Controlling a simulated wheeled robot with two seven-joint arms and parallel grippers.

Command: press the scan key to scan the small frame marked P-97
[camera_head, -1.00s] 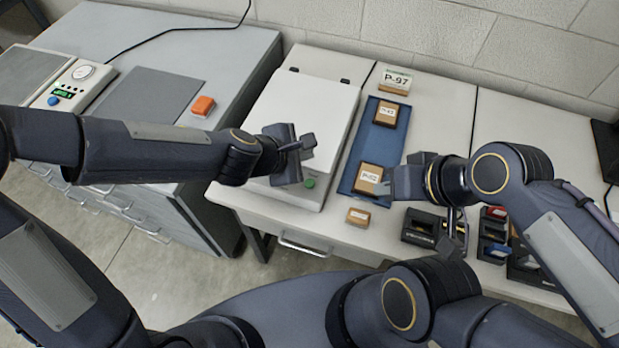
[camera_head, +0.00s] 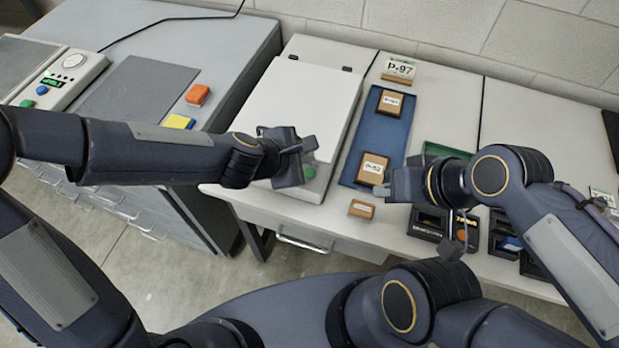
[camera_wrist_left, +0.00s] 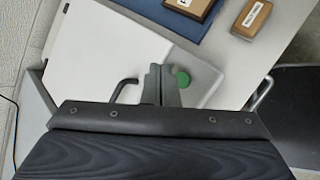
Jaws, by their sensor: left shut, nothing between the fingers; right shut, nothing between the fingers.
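The white scanner (camera_head: 300,100) stands on the pale table with its lid down. Its round green scan key (camera_head: 309,172) is on the front strip, partly behind my left gripper (camera_head: 303,150). In the left wrist view the key (camera_wrist_left: 183,79) shows just right of the shut fingertips (camera_wrist_left: 161,70); whether they touch cannot be told. A card reading P-97 (camera_head: 400,68) stands at the table's back on a wooden base. No loose small frame marked P-97 is seen; under the lid is hidden. My right gripper (camera_head: 384,190) is shut near the blue tray's front.
The blue tray (camera_head: 366,150) holds two wooden frames, one at the back (camera_head: 390,101) and one in front (camera_head: 374,168). A small wooden block (camera_head: 362,209) lies before it. Black holders (camera_head: 428,222) and a green tray (camera_head: 440,149) are at the right. A grey cabinet stands left.

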